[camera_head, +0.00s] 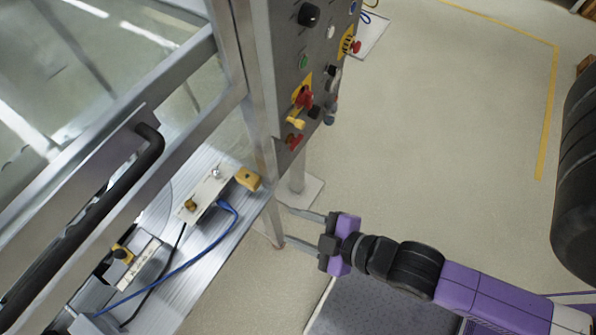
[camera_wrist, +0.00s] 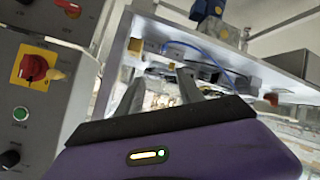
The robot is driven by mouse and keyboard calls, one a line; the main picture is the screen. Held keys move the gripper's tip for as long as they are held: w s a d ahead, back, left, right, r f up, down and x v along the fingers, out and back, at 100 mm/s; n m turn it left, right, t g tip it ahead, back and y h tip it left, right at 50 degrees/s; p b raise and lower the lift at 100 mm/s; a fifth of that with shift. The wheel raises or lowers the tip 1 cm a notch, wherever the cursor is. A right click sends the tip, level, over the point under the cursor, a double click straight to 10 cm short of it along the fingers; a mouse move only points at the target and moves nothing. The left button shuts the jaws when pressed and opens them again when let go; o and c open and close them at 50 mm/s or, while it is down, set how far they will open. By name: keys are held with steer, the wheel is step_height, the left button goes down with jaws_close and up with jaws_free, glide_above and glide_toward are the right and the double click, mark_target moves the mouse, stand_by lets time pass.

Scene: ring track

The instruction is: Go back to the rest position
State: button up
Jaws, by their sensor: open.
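My gripper (camera_head: 281,226) is open and empty, beside the metal machine frame and a little right of the machine's table edge. In the wrist view my gripper (camera_wrist: 160,82) shows two grey fingers spread apart, with nothing between them. My purple and black arm reaches in from the lower right. The control panel (camera_head: 290,60) stands above and beyond the gripper, and its red rotary switch on a yellow plate (camera_wrist: 34,68) shows at the left of the wrist view. No contact between the fingers and the machine is clear.
The metal machine table (camera_head: 180,265) carries fixtures and a blue cable (camera_head: 180,268). A door with a black handle (camera_head: 90,220) fills the left side. A grey mat or platform (camera_head: 370,305) lies below my arm. Open floor (camera_head: 440,130) spreads to the right, with a yellow line.

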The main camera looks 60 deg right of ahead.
stand_by(0.5)
steer(key=s+d+r+m+t+b, duration=0.2)
steer(key=s+r+m+b, duration=0.3)
steer(key=s+r+m, duration=0.1)
steer(key=shift+s+r+t, duration=0.25)
steer(key=shift+r+t, duration=0.15)
steer(key=shift+r, duration=0.25)
stand_by(0.7)
